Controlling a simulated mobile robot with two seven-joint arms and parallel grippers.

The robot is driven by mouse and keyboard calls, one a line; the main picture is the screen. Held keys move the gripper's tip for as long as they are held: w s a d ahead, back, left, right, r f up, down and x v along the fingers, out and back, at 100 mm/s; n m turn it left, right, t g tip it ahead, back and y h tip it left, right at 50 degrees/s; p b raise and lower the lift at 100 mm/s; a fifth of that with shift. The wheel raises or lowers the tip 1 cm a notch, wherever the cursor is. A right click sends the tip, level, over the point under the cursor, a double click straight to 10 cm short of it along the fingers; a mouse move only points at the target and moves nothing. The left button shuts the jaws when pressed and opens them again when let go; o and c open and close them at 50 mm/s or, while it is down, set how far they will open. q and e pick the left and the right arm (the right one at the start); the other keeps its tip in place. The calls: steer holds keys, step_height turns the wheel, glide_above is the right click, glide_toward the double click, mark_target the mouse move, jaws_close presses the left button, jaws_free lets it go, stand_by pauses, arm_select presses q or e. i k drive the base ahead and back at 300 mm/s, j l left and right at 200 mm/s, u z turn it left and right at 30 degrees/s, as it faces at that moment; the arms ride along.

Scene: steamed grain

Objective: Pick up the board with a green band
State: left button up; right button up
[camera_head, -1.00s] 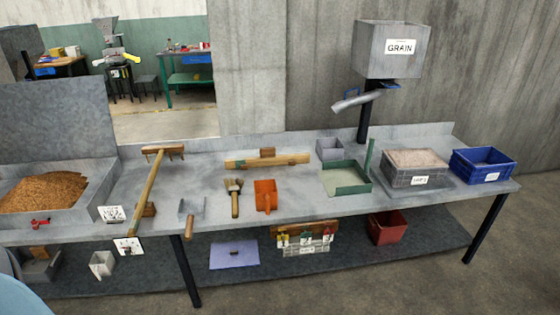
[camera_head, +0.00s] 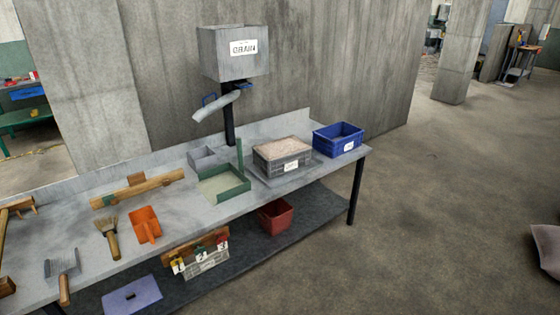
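A long wooden board (camera_head: 158,183) lies on the grey workbench at the left, toward its back edge. It has a small wooden block-like grip on its upper side. A greenish patch seems to show near its left end, but it is small and hard to make out. Neither of my grippers is in view.
An orange scoop (camera_head: 146,225), a brush (camera_head: 109,238) and a metal scraper (camera_head: 62,270) lie in front of the board. To the right are a green-walled tray (camera_head: 224,192), a grain-filled crate (camera_head: 282,160) and a blue bin (camera_head: 338,139). Open floor (camera_head: 440,220) lies right of the bench.

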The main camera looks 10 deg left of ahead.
mark_target(138, 183)
steer(key=i+j, duration=0.3)
steer(key=i+j+z, duration=0.1)
steer(key=i+j, duration=0.2)
steer(key=j, duration=0.2)
steer(key=i+j, duration=0.3)
steer(key=j, duration=0.15)
steer(key=i+j, duration=0.3)
steer(key=i+j+z, duration=0.1)
steer(key=i+j, duration=0.2)
steer(key=j, duration=0.25)
steer(key=i+j, duration=0.25)
steer(key=j, duration=0.2)
